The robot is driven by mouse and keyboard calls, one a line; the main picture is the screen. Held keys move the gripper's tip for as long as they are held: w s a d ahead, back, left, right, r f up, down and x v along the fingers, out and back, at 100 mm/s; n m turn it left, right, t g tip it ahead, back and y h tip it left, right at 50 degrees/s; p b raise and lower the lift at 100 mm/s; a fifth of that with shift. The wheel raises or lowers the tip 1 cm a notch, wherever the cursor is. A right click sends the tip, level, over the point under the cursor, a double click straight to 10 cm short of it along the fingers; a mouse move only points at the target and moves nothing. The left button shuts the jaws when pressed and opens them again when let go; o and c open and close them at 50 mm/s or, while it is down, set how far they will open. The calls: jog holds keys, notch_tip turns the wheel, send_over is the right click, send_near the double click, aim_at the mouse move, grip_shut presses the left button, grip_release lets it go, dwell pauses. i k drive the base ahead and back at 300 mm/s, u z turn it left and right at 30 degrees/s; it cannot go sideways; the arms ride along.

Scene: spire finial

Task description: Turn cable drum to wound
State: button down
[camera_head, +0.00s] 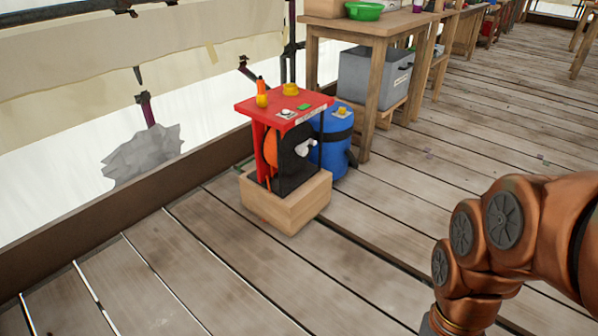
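The cable drum (271,146) is an orange disc partly seen inside a red-topped stand (262,103), behind a black side panel (295,160). A small white handle or knob (305,147) sticks out from the black side. The stand rests on a light wooden box base (287,207) on the plank floor. How far the cable is wound cannot be told from here. My copper-coloured arm is at the lower right, well apart from the stand. My gripper is out of the picture.
A blue barrel (333,150) stands right behind the stand. A wooden table (352,30) with a grey bin (372,80) is beyond it. A low edge board (130,205) runs along the left. The plank floor (330,270) in front is clear.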

aim_at(298, 143)
jog(key=u, duration=1.45)
jog(key=i, duration=1.15)
jog(key=z, duration=0.65)
